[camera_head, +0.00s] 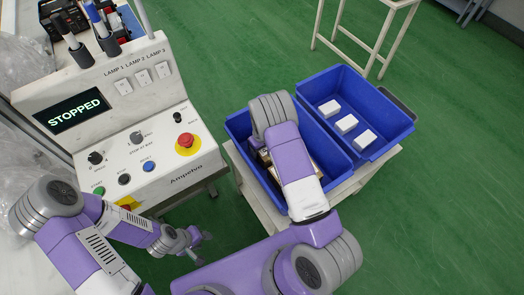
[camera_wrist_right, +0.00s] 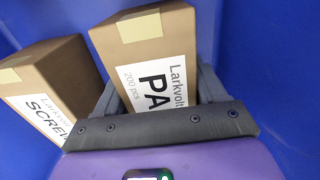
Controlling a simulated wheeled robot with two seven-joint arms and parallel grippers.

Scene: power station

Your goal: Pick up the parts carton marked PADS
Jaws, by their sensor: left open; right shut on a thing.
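The carton whose label shows "Larkvolt 200 pcs PA" (camera_wrist_right: 145,40) is brown with a tan tape strip; the rest of the word is hidden behind my gripper. My right gripper (camera_wrist_right: 165,88) is shut on this carton, one finger on each side, inside a blue bin (camera_head: 236,125). In the head view my right arm covers the gripper and most of the bin's contents. My left gripper (camera_head: 190,243) is open and empty, low in front of the control console.
A second carton labelled "SCREW" (camera_wrist_right: 50,80) stands close left of the held one. Blue bin walls surround both. A second blue bin (camera_head: 390,122) with three white boxes (camera_head: 347,123) adjoins on the right. The console (camera_head: 150,165) with its red button stands left.

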